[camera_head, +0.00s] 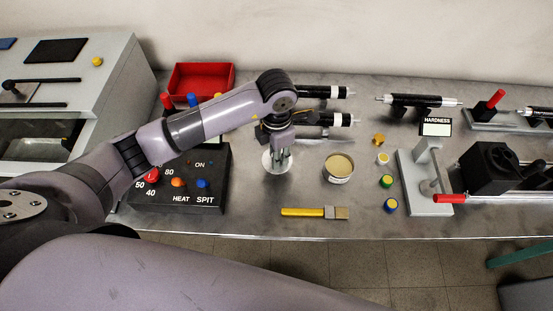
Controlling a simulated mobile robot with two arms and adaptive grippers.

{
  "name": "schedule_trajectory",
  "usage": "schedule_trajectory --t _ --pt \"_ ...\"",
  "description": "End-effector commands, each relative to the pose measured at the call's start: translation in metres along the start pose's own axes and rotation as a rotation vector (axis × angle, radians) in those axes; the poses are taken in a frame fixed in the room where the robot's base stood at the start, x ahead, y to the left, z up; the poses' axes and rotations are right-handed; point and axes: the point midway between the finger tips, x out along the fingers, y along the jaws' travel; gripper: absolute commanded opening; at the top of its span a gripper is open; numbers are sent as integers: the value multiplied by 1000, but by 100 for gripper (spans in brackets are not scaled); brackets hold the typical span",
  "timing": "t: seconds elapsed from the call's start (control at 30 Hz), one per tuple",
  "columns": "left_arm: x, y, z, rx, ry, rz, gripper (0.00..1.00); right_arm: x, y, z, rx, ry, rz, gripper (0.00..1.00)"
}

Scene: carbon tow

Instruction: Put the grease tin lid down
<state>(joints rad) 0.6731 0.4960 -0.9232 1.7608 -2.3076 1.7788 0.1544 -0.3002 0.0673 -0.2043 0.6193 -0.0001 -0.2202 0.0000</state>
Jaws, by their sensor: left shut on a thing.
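The grease tin (339,168) stands open on the grey bench, with tan grease showing inside. Its pale round lid (269,167) is under my left gripper (279,158), to the left of the tin and apart from it. My left gripper points down and is shut on the lid, its fingers hiding part of it. I cannot tell whether the lid touches the bench or is just above it. My right gripper is not in view.
A yellow-handled brush (314,212) lies in front of the lid. A black control box (180,180) with knobs is to the left. Small coloured pots (387,181) and a grey stand (424,180) are right of the tin. Black tools (325,119) lie behind.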

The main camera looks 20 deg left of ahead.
Motion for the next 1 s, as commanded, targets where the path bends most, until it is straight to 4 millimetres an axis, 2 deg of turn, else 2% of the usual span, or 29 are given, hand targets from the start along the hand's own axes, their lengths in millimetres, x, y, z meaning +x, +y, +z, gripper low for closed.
schedule_trajectory --t 0.2,0.3,0.67,0.7,1.0 --pt "32 -1 -1 -1 5 -2 13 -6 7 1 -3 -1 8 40" --pt "40 0 -1 -1 2 0 13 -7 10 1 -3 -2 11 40" --pt "45 0 -1 0 1 1 13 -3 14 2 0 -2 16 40" --pt "45 0 0 0 1 1 21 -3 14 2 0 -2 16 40" --pt "44 0 -1 0 2 1 41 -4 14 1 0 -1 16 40"
